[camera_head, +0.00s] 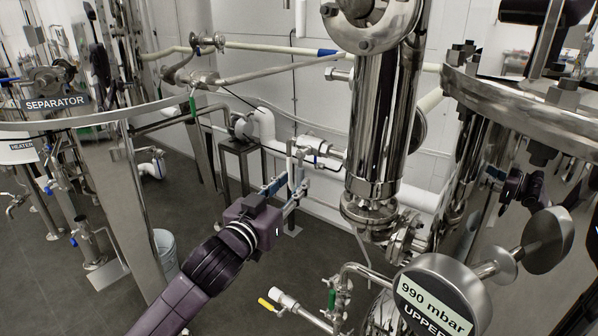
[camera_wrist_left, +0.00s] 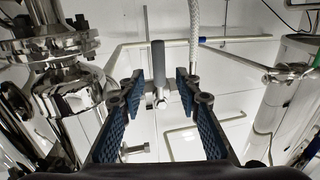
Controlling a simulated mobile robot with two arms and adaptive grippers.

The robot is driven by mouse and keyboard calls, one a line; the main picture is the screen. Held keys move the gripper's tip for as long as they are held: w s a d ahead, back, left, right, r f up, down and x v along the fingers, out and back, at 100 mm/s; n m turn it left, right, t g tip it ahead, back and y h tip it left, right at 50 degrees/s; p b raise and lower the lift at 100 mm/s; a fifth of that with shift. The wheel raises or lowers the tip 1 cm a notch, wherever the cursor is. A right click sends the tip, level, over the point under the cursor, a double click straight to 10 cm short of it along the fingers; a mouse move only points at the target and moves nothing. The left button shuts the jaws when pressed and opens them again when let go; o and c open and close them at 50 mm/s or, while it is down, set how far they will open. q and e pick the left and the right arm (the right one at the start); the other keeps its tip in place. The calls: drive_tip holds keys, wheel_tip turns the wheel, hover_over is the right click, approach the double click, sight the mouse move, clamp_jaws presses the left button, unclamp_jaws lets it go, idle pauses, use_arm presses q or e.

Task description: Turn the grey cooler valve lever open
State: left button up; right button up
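The grey valve lever (camera_wrist_left: 158,61) stands upright in the left wrist view, on a bright metal valve fitting (camera_wrist_left: 160,98). My left gripper (camera_wrist_left: 160,88) is open, with one blue-padded finger on each side of the lever. A gap shows on both sides, and I see no contact. In the head view my left gripper (camera_head: 285,190) reaches to the white and metal valve piping left of the big steel column. The lever cannot be told apart there.
A shiny steel column (camera_head: 382,125) stands just right of my left gripper. A gauge reading 990 mbar (camera_head: 436,294) is in the right foreground. A yellow-tipped handle (camera_head: 268,304) sits low in the middle. A braided hose (camera_wrist_left: 194,35) hangs near the right finger. Floor shows at left.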

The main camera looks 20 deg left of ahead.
sight(299, 178)
use_arm(q)
drive_tip(key=shift+w+d+p, duration=0.2)
drive_tip(key=shift+w+p, duration=0.1)
drive_tip(key=shift+w, duration=0.9)
drive_tip(key=shift+w+d+p, duration=0.2)
drive_tip(key=shift+w+p, duration=0.05)
drive_tip(key=shift+w, duration=0.9)
drive_tip(key=shift+c, duration=0.3)
clamp_jaws()
